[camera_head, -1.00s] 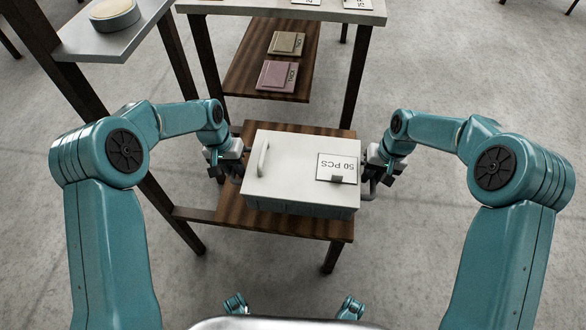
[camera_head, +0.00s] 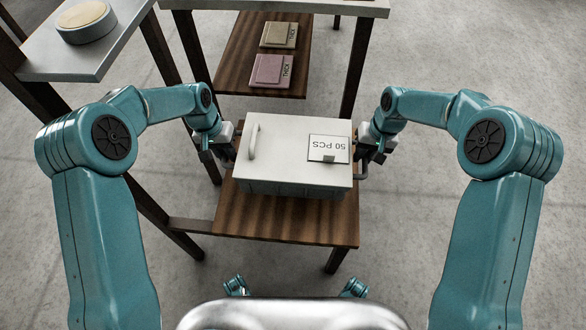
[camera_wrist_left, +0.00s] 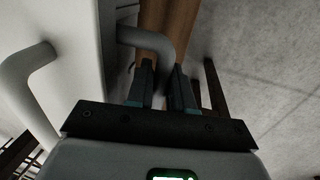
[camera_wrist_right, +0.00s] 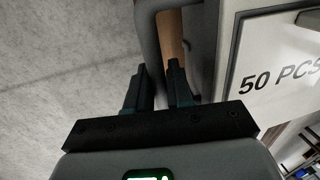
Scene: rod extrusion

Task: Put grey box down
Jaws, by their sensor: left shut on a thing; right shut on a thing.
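The grey box (camera_head: 290,150), light grey with a front-to-back lid handle (camera_head: 253,141) and a "50 PCS" label (camera_head: 328,148), is level over the low brown wooden table (camera_head: 285,225). I cannot tell whether its underside touches the wood. My left gripper (camera_head: 228,152) is shut on the box's left side handle; the left wrist view shows this handle (camera_wrist_left: 150,40) running between the fingers. My right gripper (camera_head: 362,158) is shut on the right side handle, which also shows in the right wrist view (camera_wrist_right: 147,35). The box's underside is hidden.
A brown shelf (camera_head: 240,75) behind the box carries a tan packet (camera_head: 279,35) and a pink packet (camera_head: 271,70). A grey tabletop (camera_head: 280,5) is above it. A grey side table (camera_head: 65,60) with a round object (camera_head: 86,22) stands at upper left. The low table's front part is bare.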

